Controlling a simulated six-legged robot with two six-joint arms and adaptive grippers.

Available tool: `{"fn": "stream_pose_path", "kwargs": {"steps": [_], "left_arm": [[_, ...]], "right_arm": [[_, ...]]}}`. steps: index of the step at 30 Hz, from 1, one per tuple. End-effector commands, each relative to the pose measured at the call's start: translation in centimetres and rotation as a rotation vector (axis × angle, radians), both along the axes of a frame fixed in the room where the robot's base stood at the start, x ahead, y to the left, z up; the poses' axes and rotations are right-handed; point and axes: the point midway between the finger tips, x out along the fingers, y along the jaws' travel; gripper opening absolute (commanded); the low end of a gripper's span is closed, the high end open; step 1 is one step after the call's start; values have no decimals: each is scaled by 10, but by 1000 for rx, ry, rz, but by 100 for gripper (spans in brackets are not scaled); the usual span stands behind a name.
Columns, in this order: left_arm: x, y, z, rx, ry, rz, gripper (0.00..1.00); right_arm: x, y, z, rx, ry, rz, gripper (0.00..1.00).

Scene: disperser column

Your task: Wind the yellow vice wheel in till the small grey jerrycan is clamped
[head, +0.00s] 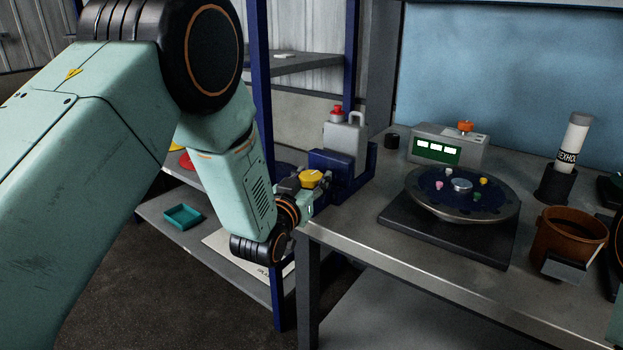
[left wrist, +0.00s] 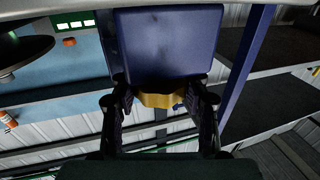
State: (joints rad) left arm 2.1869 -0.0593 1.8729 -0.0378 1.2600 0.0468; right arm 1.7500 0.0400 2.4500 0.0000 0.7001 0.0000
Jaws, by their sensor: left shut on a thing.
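The small grey jerrycan (head: 345,138) with a red cap stands upright in the dark blue vice (head: 333,166) at the left end of the bench. I cannot tell whether the vice jaw touches it. The yellow vice wheel (head: 312,179) is on the vice's near left side. My left gripper (head: 307,188) is shut on the yellow wheel. In the left wrist view the wheel (left wrist: 160,99) sits between the fingers, in front of the blue vice block (left wrist: 166,42). The jerrycan is hidden in that view. My right gripper is not in view.
The bench (head: 400,262) carries a round dark turntable (head: 462,190), a grey box with a green display (head: 447,146), a brown pot (head: 568,238) and a white cylinder (head: 574,138). A blue-posted shelf rack with a teal tray (head: 183,217) stands left, close to my left arm.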

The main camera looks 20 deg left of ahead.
Motion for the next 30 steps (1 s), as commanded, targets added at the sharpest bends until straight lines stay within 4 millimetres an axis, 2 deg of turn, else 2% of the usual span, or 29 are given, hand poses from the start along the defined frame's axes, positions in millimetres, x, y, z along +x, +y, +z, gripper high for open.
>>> {"fn": "stream_pose_path", "kwargs": {"steps": [8,14,30], "left_arm": [[0,0,-1,0,3,-23,15],[0,1,0,-1,2,-102,15],[1,2,0,3,2,-515,15]], "right_arm": [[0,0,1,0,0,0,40],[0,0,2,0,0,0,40],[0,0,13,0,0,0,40]]}}
